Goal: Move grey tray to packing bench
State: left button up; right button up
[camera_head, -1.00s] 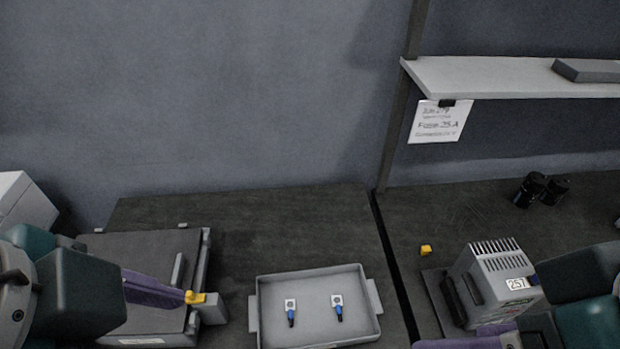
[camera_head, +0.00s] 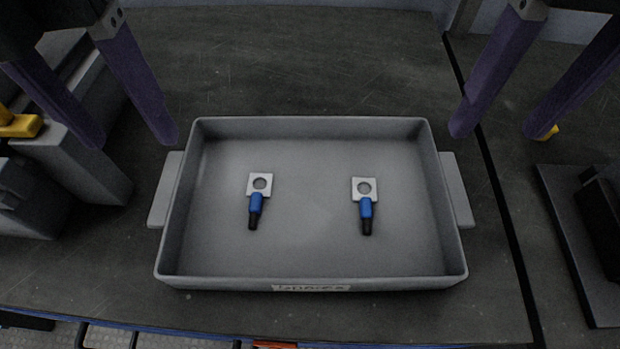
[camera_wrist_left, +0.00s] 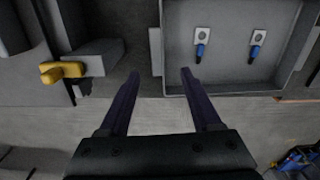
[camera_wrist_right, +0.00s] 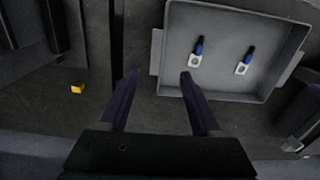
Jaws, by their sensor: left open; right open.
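The grey tray (camera_head: 310,258) lies flat on the dark bench top, with a tab handle on its left side and one on its right. Two cable lugs with blue sleeves, a left one (camera_head: 257,198) and a right one (camera_head: 364,203), lie inside it. My left gripper (camera_head: 135,142) is open and empty, above and beside the tray's left handle (camera_head: 166,190). My right gripper (camera_head: 495,133) is open and empty, above and beside the right handle (camera_head: 456,189). The tray also shows in the left wrist view (camera_wrist_left: 235,80) and in the right wrist view (camera_wrist_right: 225,85). Neither gripper visibly touches it.
A grey fixture with a yellow lever (camera_head: 18,124) stands close on the left. A dark gap between two bench tops runs right of the tray. A small yellow block (camera_wrist_right: 77,88) and a dark plate (camera_head: 580,240) lie beyond it. The bench behind the tray is clear.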

aim_at(168, 186)
pick_arm(q)
jog(key=shift+w+a+f, duration=0.15)
jog(key=shift+a+f, duration=0.05)
jog(key=shift+f, duration=0.25)
jog(key=shift+r, duration=0.1)
pick_arm(e)
jog(key=shift+w+d+f, duration=0.1)
jog(key=shift+d+f, duration=0.1)
jog(key=shift+f, duration=0.1)
pick_arm(q)
notch_tip(168, 186, down, 10)
pick_arm(e)
notch_tip(168, 186, down, 10)
pick_arm(q)
jog(key=shift+c, duration=0.3)
pick_arm(e)
jog(key=shift+c, duration=0.3)
pick_arm(q)
grip_shut()
pick_arm(e)
grip_shut()
pick_arm(q)
jog(key=shift+r, duration=0.1)
